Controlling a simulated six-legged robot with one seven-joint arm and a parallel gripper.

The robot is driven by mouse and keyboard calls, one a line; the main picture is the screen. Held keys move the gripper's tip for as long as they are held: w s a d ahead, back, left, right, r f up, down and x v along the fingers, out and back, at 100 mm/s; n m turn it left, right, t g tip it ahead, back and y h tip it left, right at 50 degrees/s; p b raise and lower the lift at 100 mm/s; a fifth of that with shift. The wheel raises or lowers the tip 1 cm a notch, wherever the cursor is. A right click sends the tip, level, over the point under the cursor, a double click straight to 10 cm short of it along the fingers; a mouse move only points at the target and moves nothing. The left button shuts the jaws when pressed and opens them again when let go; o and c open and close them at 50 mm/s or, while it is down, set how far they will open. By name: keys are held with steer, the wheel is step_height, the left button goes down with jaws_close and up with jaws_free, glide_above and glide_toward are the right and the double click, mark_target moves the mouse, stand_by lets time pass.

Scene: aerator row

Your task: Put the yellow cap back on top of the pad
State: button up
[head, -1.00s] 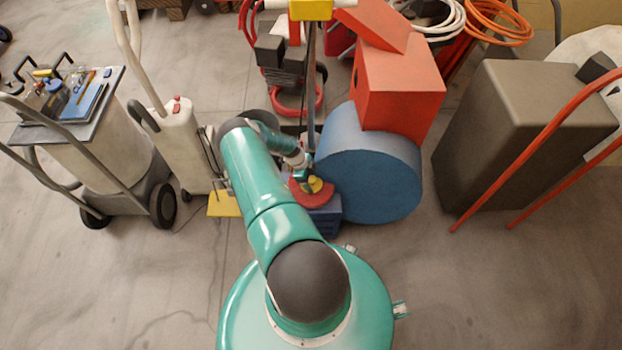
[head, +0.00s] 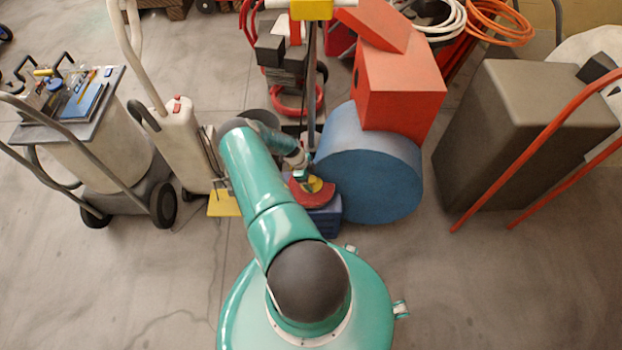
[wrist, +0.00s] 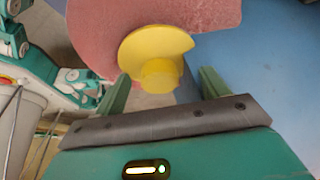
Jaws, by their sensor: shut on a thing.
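The yellow cap (head: 315,184) shows over the round red pad (head: 299,196) in the head view, beside the blue drum. In the wrist view the cap (wrist: 155,46) is a flat yellow disc with a short knob, in front of the pink-red pad (wrist: 205,12). My gripper (wrist: 163,82) is shut on the cap, whose knob sits between the two green fingers. In the head view my gripper (head: 303,176) is small and partly hidden. I cannot tell whether the cap touches the pad.
A dark blue box (head: 325,220) stands below the pad. The blue drum (head: 370,170) is close on the right, with a red box (head: 400,90) behind it. A white upright machine (head: 187,150) and a cart (head: 45,132) stand left. Floor at the front right is clear.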

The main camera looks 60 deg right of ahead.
steer(key=shift+f, duration=0.6)
steer(key=o, duration=0.8)
steer(key=shift+c, duration=0.2)
steer(key=v, duration=1.1)
stand_by(0.8)
